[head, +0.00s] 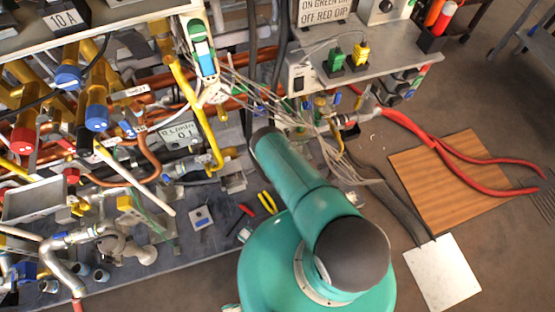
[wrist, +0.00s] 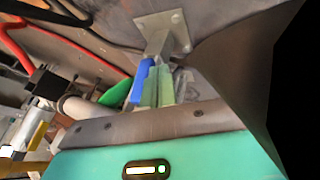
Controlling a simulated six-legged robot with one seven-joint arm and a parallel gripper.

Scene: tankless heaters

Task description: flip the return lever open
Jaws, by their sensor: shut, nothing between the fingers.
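My gripper (wrist: 158,84) shows in the wrist view as pale green fingers close together, with nothing visible between them. A blue lever-like piece (wrist: 142,80) stands just left of the fingers; I cannot tell whether they touch. A green piece (wrist: 116,94) lies further left, partly hidden by my wrist. A grey bracket with a bolted plate (wrist: 174,32) rises behind the fingers. I cannot tell which piece is the return lever. In the head view my gripper cannot be made out. There, a metal valve fitting (head: 348,119) joins a red hose beneath the right shelf.
Blue-capped (head: 97,116) and red-capped (head: 24,140) valves crowd the left pipes. A yellow pipe (head: 197,110) and loose thin wires (head: 285,98) stand near my arm. A right shelf (head: 400,60) overhangs the fitting. Red hoses (head: 460,150) cross a wooden board (head: 440,185) on the floor.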

